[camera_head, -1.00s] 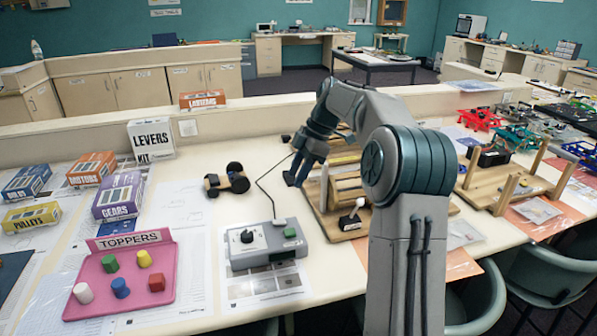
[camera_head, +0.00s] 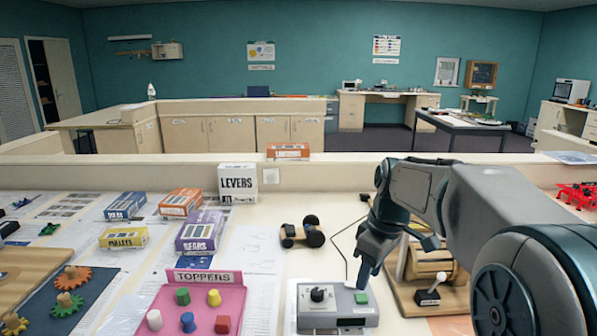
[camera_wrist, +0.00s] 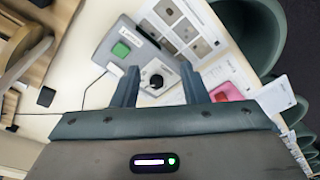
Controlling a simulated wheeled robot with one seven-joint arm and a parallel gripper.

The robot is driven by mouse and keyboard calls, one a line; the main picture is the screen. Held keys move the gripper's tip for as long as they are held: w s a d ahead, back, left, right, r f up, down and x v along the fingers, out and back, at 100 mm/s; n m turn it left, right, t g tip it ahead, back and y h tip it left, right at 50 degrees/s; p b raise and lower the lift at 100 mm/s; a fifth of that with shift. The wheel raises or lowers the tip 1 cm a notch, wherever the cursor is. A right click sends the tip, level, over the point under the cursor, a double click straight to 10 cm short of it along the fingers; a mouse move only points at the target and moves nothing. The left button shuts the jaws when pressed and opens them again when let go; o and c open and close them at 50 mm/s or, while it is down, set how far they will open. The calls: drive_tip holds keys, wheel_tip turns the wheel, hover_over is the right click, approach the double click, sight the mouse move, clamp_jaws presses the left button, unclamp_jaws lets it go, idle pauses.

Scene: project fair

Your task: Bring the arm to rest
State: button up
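My gripper (camera_head: 364,270) points down at the right of the head view, in front of the back right part of the grey control box (camera_head: 325,318). In the wrist view, the two fingers of my gripper (camera_wrist: 160,82) stand apart with nothing between them. The grey control box (camera_wrist: 122,28) with its black knob and green button lies beyond the fingertips. My arm reaches in from the right, bent at the elbow. I cannot tell the exact height of the fingertips above the box.
A wooden winch device (camera_head: 432,262) stands right of my gripper, partly hidden by my arm. A small wheeled cart (camera_head: 302,233) is behind the box. A pink toppers tray (camera_head: 180,318) with several pegs lies left. Kit boxes stand farther back, including the white levers box (camera_head: 237,183).

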drive_tip(key=s+f+m+t, duration=0.1)
drive_tip(key=s+f+m, duration=0.2)
drive_tip(key=s, duration=0.6)
drive_tip(key=s+f+m+t+h, duration=0.1)
drive_tip(key=s+f+m, duration=0.3)
drive_tip(key=s+m, duration=0.3)
drive_tip(key=s, duration=0.3)
drive_tip(key=shift+d+h, duration=0.2)
drive_tip(key=shift+h, duration=0.1)
drive_tip(key=shift+s, duration=0.1)
